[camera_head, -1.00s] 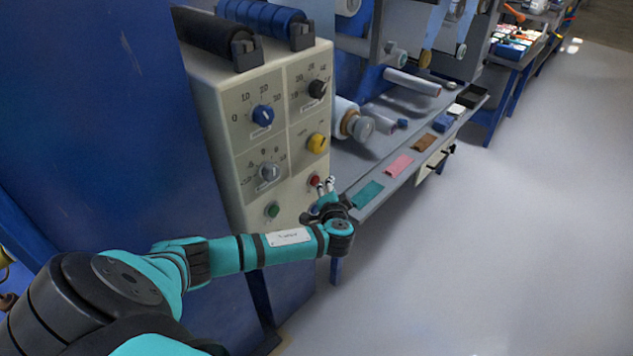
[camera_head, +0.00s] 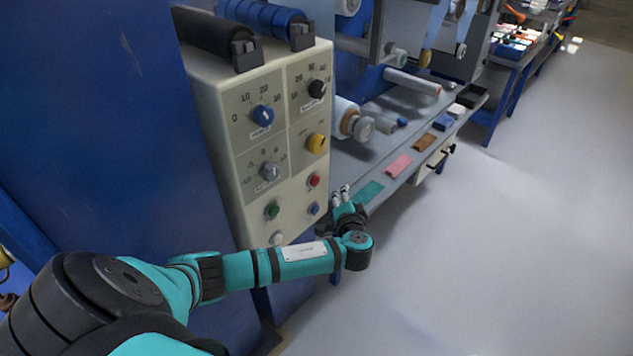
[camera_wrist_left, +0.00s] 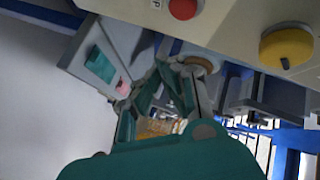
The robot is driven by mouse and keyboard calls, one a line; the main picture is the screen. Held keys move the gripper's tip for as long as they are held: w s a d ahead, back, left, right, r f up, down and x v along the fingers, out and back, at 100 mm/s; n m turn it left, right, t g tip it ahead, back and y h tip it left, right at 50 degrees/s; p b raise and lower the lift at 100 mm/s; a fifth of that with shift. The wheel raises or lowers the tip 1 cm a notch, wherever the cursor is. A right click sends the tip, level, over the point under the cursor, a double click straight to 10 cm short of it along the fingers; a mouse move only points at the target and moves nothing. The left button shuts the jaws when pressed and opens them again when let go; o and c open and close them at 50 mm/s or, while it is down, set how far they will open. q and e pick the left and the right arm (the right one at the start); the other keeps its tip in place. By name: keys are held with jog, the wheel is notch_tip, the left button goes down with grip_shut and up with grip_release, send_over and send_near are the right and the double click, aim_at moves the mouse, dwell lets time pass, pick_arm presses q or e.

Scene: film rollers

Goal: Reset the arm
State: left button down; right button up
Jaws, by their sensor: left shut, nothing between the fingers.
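My left arm, teal and black, reaches in from the left in the head view. Its gripper (camera_head: 341,192) is in front of the lower right edge of the cream control panel (camera_head: 240,190), beside the near end of the grey shelf. The gripper looks shut and empty. In the left wrist view the gripper fingers (camera_wrist_left: 165,85) point away below the panel's red button (camera_wrist_left: 184,8) and yellow knob (camera_wrist_left: 287,47). The red button (camera_head: 314,180) and a blue button (camera_head: 314,208) show on the panel in the head view. My right gripper is not in view.
The grey shelf (camera_head: 375,208) carries a teal pad (camera_head: 370,190), a pink pad (camera_head: 398,166) and a brown pad (camera_head: 425,142). Film rollers (camera_head: 412,81) sit above it. A blue wall (camera_head: 110,130) stands at left. The floor (camera_head: 530,230) at right is clear.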

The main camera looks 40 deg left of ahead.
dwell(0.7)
pick_arm(q)
jog(key=s+d+f+m+g+h+p, duration=0.1)
jog(key=s+f+g+h, duration=0.1)
jog(key=s+f, duration=0.6)
jog(key=s+d+f+g+h, duration=0.15)
jog(key=s+f, duration=0.25)
jog(key=f, duration=0.8)
jog(key=s+d+f+m+g+h+p, duration=0.1)
jog(key=s+f+g+h, duration=0.2)
jog(key=s+f, duration=0.55)
jog(key=s+d+f+n+g+h, duration=0.1)
jog(key=s+f, duration=0.3)
jog(key=s, duration=0.6)
jog(key=s+d+f+n+g+h+p, duration=0.1)
jog(key=s+d+f, duration=0.3)
jog(key=s, duration=0.7)
jog(key=s+d+f+n+g+h, duration=0.1)
jog(key=s+d+f+g, duration=0.1)
jog(key=s+f, duration=0.4)
jog(key=s+d, duration=0.1)
jog(key=s, duration=0.4)
jog(key=shift+s+d+h+p, duration=0.2)
jog(key=shift+d+h+p, duration=0.05)
jog(key=shift+h+p, duration=0.1)
